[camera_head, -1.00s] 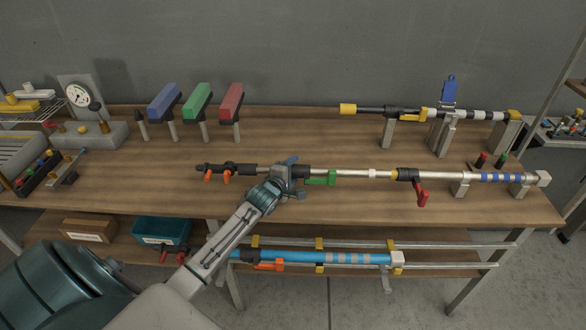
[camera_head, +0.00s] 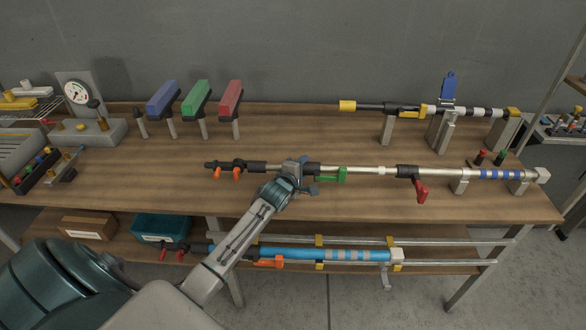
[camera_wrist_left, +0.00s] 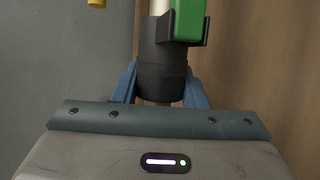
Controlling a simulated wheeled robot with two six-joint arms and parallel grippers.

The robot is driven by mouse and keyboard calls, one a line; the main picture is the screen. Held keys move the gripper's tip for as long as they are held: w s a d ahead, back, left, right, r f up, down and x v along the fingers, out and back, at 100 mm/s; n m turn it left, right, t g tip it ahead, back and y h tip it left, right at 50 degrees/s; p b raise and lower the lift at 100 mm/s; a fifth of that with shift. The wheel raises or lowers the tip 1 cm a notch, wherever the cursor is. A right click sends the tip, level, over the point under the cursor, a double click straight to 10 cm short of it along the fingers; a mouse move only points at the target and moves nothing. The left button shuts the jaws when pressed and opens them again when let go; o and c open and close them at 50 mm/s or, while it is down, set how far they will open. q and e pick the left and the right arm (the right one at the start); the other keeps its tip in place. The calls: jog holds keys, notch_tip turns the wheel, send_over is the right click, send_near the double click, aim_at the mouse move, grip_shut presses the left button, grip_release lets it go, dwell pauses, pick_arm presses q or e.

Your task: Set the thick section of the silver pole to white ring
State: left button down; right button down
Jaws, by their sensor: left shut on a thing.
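The silver pole (camera_head: 355,170) lies level along the front of the workbench. Its left part has a black end with two orange levers (camera_head: 227,173), a black grip, and a green lever (camera_head: 333,175). A white ring (camera_head: 382,171) is on the silver tube, a short gap left of a black collar with a red lever (camera_head: 421,190). Right of the collar, the pole has blue bands (camera_head: 497,174). My left gripper (camera_head: 300,172) is shut around the black grip, left of the green lever. The left wrist view shows the black grip (camera_wrist_left: 163,72) between its fingers. My right gripper is out of view.
A yellow-ended pole (camera_head: 378,107) rests on stands behind, with a blue lever. Blue, green and red handles (camera_head: 196,95) stand at the back left, near a gauge (camera_head: 77,92). A blue pole (camera_head: 320,255) and a teal bin (camera_head: 160,229) are on the shelf below.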

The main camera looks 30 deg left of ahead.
aim_at(311, 172)
pick_arm(q)
jog(key=w+d, duration=0.2)
jog(key=d, duration=0.1)
jog(key=shift+d+b, duration=0.2)
jog(key=shift+b, duration=0.1)
jog(key=shift+a, duration=0.1)
jog(key=c, duration=0.9)
grip_release()
jog(key=shift+s, duration=0.45)
jog(key=b+v, duration=0.2)
jog(key=v, duration=0.6)
jog(key=shift+s, duration=0.15)
jog(key=shift+b+v, duration=0.35)
jog(key=shift+v, duration=0.45)
